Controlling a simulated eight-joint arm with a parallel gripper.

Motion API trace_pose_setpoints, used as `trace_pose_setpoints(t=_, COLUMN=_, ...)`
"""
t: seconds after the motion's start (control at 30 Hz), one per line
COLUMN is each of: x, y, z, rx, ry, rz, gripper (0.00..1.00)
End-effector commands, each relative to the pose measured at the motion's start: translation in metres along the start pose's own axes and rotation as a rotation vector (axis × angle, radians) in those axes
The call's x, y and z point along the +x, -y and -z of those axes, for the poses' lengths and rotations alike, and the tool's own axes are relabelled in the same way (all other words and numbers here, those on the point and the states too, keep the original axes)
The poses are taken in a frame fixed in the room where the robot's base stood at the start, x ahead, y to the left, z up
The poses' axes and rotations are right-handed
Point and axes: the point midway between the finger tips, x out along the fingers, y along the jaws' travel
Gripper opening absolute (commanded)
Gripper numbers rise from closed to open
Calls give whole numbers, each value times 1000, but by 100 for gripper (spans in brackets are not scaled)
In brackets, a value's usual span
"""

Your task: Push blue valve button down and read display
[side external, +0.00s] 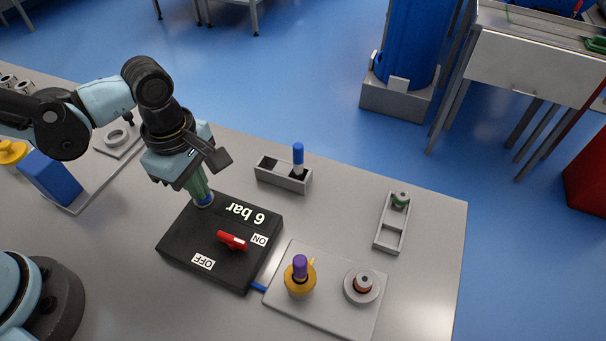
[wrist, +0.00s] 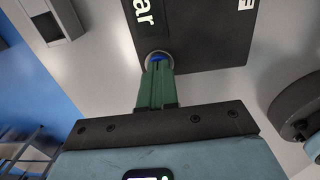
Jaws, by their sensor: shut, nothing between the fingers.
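The black valve box (side external: 215,262) lies on the grey table, with a display reading "6 bar" (side external: 246,215) and a red lever (side external: 232,240) between the ON and OFF labels. The blue button (side external: 205,202) sits in a grey ring at the box's back corner. It also shows in the wrist view (wrist: 158,57), partly hidden by the fingers. My gripper (side external: 203,196) is shut and empty, with its green fingertips at the button from above. They look in contact with it, but I cannot tell how far it is pressed. The wrist view shows only part of the display, "ar" (wrist: 143,14).
A grey holder (side external: 283,180) with a blue-topped peg (side external: 298,155) stands behind the box. A plate (side external: 325,310) with a purple-topped yellow part (side external: 300,275) lies to the right. A blue block (side external: 50,178) stands at left.

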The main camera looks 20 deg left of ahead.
Motion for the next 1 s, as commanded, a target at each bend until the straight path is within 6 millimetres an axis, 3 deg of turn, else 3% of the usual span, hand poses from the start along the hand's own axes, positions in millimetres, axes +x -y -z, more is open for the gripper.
trace_pose_setpoints(t=0.4, x=20, y=-1, z=0, rx=0, ry=2, rz=-5, gripper=0)
trace_pose_setpoints(t=0.77, x=19, y=-1, z=0, rx=0, ry=2, rz=-5, gripper=0)
trace_pose_setpoints(t=1.0, x=2, y=-2, z=-1, rx=0, ry=0, rz=0, gripper=0)
